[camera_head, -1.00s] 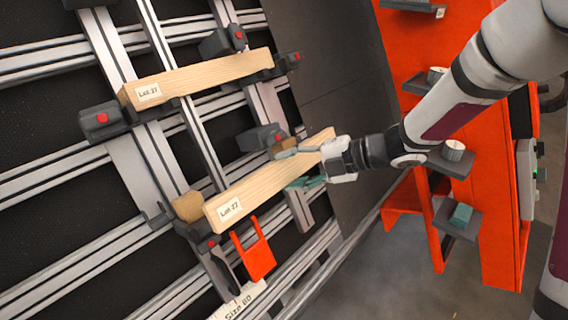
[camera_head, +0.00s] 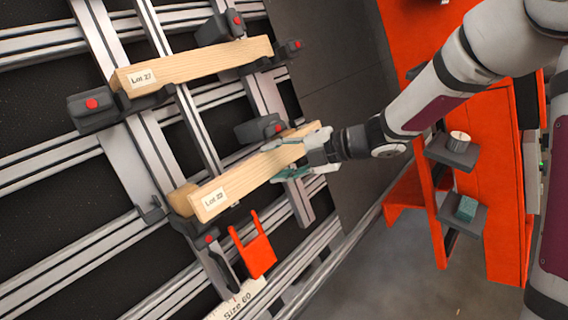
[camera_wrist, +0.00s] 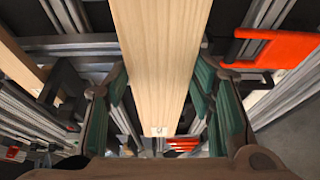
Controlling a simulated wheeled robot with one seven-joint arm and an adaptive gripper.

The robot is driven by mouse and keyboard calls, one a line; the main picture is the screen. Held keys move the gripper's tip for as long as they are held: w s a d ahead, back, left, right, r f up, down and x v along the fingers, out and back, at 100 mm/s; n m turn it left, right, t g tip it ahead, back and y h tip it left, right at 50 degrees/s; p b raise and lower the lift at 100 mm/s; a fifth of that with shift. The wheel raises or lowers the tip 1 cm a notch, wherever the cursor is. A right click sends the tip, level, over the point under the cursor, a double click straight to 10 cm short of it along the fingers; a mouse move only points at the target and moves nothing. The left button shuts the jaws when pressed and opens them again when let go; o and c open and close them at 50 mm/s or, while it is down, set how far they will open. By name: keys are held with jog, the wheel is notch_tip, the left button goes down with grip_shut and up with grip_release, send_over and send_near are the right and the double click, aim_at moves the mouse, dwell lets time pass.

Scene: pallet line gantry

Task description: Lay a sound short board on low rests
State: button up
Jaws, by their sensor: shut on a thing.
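A short pale board (camera_head: 245,178) with a "Lot" label on its left end slants across the lower rails. My gripper (camera_head: 291,158) is around its right part, one finger above and one below. In the wrist view the board (camera_wrist: 163,50) runs between the green finger pads. A wooden rest block (camera_head: 182,201) shows behind the board's left end, above a dark clamp (camera_head: 200,236). Another dark clamp (camera_head: 257,130) is behind its right part. I cannot tell whether the board touches the rests.
A second board (camera_head: 195,62) with a "Lot 27" label lies higher up between dark clamps with red knobs. An orange rack (camera_head: 488,180) with small shelves stands right.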

jog(key=shift+w+a+f+b, duration=0.25)
jog(key=shift+w+a+f, duration=0.35)
jog(key=shift+a, duration=0.2)
jog(key=shift+w+a+f+b, duration=0.3)
jog(key=shift+w+a+f, duration=0.2)
jog(key=shift+w+a, duration=0.25)
jog(key=shift+w+a+f+b, duration=0.25)
jog(key=shift+w+a+f, duration=0.3)
jog(key=shift+a, duration=0.3)
jog(key=shift+w+a+f, duration=0.15)
jog(key=shift+a, duration=0.1)
jog(key=shift+d+f, duration=0.1)
jog(key=shift+f, duration=0.15)
jog(key=o, duration=1.4)
jog(key=v, duration=1.2)
